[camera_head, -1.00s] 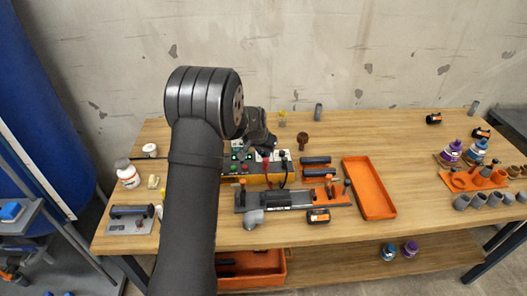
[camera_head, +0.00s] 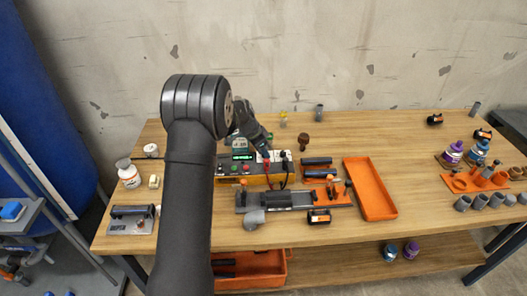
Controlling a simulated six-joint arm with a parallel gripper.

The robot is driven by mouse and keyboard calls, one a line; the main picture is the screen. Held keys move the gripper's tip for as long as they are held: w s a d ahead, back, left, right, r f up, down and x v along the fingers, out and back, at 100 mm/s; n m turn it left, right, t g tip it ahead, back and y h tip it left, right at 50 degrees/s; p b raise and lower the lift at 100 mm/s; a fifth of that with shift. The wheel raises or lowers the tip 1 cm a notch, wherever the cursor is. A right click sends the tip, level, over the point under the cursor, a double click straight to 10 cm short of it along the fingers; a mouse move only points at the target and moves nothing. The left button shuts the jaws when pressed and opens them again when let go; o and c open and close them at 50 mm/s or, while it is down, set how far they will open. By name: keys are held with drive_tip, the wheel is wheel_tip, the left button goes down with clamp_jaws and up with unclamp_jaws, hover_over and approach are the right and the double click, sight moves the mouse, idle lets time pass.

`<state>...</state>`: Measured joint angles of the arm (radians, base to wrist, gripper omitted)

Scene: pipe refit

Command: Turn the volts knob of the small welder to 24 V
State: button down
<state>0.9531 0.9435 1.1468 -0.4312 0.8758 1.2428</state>
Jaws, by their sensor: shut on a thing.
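The small welder (camera_head: 232,181) stands at the back middle of the bench. It is a dark and yellow box with a lit green display (camera_head: 242,157), coloured buttons and a light panel at the right with a red plug (camera_head: 267,162) and a black plug (camera_head: 284,160). My gripper (camera_head: 266,149) points down at the top of the welder, just behind the red plug. It is shut on a small part there, which I take to be the volts knob. The knob and its scale are hidden by the gripper, so its setting cannot be read.
A clamp fixture (camera_head: 278,200) with a grey elbow (camera_head: 254,219) lies in front of the welder. Orange-based tools and an orange tray (camera_head: 369,188) are to its right. A white bottle (camera_head: 128,174) stands left.

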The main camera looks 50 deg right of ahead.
drive_tip(key=shift+m, duration=0.4)
drive_tip(key=c, duration=1.2)
unclamp_jaws()
drive_tip(key=shift+c, duration=0.2)
drive_tip(key=v, duration=1.7)
drive_tip(key=shift+w+r, duration=0.2)
drive_tip(key=shift+w, duration=0.15)
